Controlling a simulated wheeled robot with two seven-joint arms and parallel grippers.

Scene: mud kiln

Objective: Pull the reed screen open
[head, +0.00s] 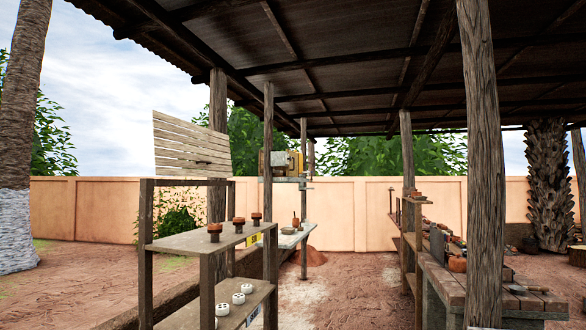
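No screen clearly made of reeds shows in the head view. A pale panel of horizontal slats (188,146) stands raised at the left, behind and above a wooden shelf; a small dark bar sits near its lower right. I cannot tell whether this panel is the reed screen. Neither of my grippers is in view.
The wooden shelf (205,240) holds several dark red pieces on top and white round pieces below. Roof posts (483,170) stand at right and centre. A cluttered workbench (450,283) is at the right. Bare earth (345,290) lies open between; a wall (90,208) closes the back.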

